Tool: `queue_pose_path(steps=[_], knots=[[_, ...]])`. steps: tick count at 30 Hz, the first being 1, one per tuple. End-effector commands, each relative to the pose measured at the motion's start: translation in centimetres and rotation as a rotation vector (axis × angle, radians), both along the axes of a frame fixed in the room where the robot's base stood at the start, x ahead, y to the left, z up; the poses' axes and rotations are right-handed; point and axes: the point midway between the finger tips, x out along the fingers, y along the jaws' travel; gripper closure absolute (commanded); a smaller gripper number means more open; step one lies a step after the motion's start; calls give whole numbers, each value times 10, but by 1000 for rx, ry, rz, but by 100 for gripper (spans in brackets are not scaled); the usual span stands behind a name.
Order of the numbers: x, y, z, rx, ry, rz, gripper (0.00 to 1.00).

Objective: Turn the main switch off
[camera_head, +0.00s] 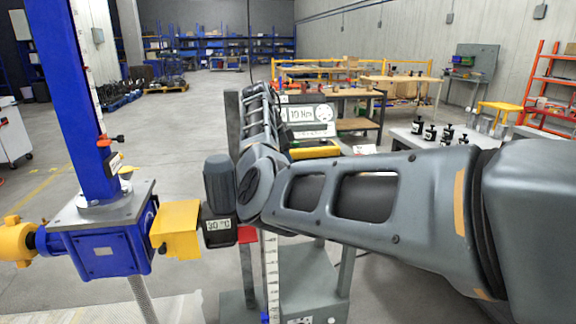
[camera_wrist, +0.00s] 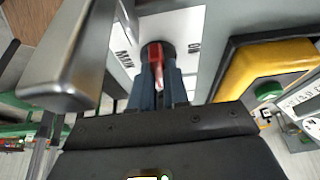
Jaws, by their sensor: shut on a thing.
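The main switch has a red handle (camera_wrist: 153,55) on a dark round base, mounted on a white plate (camera_wrist: 183,28) with partly hidden black lettering in the wrist view. My gripper (camera_wrist: 161,80) is shut on the red handle, one dark finger on each side of it. The handle lies roughly upright in the wrist picture, along the fingers. Its exact angle against the plate's marks is hard to read. In the head view my own arm hides the gripper and the switch.
A yellow box with a green button (camera_wrist: 268,90) sits right of the switch in the wrist view. A grey metal part (camera_wrist: 75,55) is close on the left. In the head view, a blue screw jack (camera_head: 100,250) stands left, and a display panel (camera_head: 308,114) behind my arm.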

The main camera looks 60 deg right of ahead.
Motion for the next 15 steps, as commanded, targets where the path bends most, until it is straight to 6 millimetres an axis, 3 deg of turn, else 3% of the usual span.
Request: queue_pose_path(steps=[14,15], knots=[[1,1,0,2,-1,-16,100],[1,1,0,2,-1,-16,84]])
